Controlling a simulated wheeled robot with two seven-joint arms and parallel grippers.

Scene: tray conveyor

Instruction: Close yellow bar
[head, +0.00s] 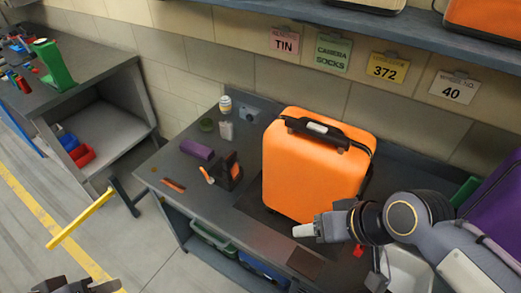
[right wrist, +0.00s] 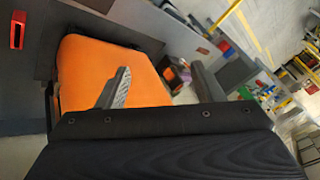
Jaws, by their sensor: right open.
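The yellow bar (head: 80,218) is in the head view at the left. It reaches out from a dark post (head: 124,196) by the bench's left end and slants down-left over the grey floor. My left gripper (head: 78,287) shows only in part at the bottom left edge, below the bar and apart from it; its fingers are not clear. My right gripper (head: 303,230) is in front of the orange suitcase (head: 312,165), far right of the bar. In the right wrist view my right gripper (right wrist: 160,86) is open, its fingers apart with the suitcase (right wrist: 95,62) beyond them.
The dark workbench (head: 160,165) holds a purple roll (head: 197,150), a black holder (head: 227,172) and small items. A left counter (head: 95,60) carries a green stand (head: 54,66). A purple case (head: 500,205) stands right.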

